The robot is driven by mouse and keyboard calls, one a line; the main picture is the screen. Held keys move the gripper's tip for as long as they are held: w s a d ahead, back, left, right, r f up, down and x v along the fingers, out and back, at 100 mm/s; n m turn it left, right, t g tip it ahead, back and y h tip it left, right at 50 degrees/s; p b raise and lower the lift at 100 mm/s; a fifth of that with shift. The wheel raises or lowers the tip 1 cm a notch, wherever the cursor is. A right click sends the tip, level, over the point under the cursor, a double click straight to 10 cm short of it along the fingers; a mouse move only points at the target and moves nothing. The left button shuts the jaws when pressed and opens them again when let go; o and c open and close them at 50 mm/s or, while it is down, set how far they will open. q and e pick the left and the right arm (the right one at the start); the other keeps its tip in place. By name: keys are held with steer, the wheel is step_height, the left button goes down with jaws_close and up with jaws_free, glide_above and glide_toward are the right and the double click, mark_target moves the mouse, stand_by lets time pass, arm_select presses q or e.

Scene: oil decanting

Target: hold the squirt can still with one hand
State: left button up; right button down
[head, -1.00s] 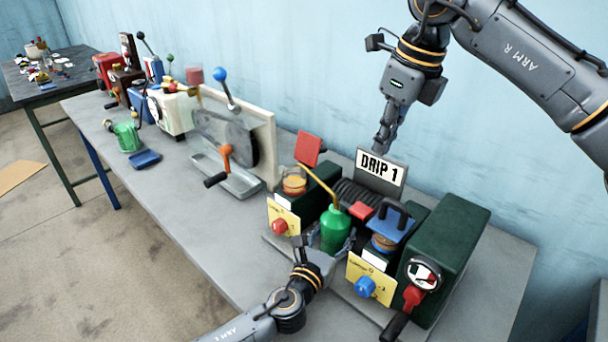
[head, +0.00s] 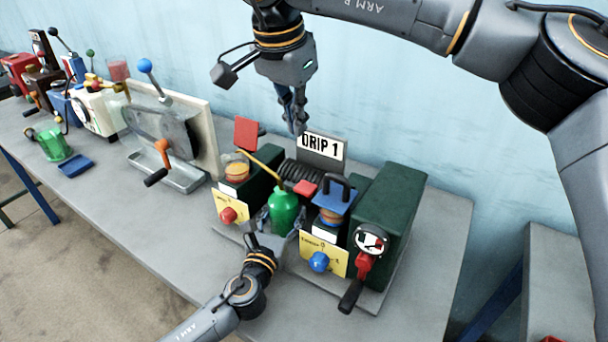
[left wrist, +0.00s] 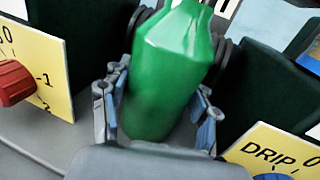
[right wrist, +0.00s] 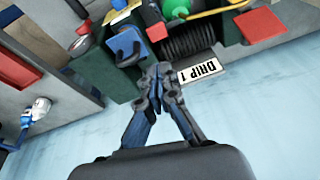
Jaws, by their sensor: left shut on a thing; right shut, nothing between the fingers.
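The green squirt can (head: 284,212) with its long yellow spout (head: 258,168) stands between the two dark green blocks of the machine. My left gripper (head: 272,236) is shut around the can's body. The left wrist view shows the can (left wrist: 168,75) between my left fingers (left wrist: 160,118), tilted slightly in the picture. My right gripper (head: 298,128) is shut and empty, above and behind the machine near the DRIP 1 sign (head: 321,146). In the right wrist view its fingertips (right wrist: 157,75) meet beside the sign. The can's lower part is partly hidden by my left gripper in the head view.
A blue lid with a black handle (head: 334,195) sits right of the can; a raised red lid (head: 246,133) is at left. Yellow plates carry a red knob (head: 228,215) and blue knob (head: 319,261). A crank machine (head: 165,130) stands farther left. Bare bench lies in front.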

mark_target(310, 189)
steer(key=shift+n, duration=0.7)
steer(key=shift+f, duration=0.1)
steer(key=x, duration=1.2)
steer(key=shift+s+f, duration=0.2)
steer(key=shift+f, duration=0.7)
steer(key=shift+s+d+f+t+y, duration=0.15)
steer(key=shift+s+f+t+y, duration=0.05)
steer(key=shift+f+t+y, duration=0.1)
steer(key=shift+s+d+f, duration=0.2)
steer(key=shift+d+f, duration=0.1)
steer(key=shift+f, duration=0.3)
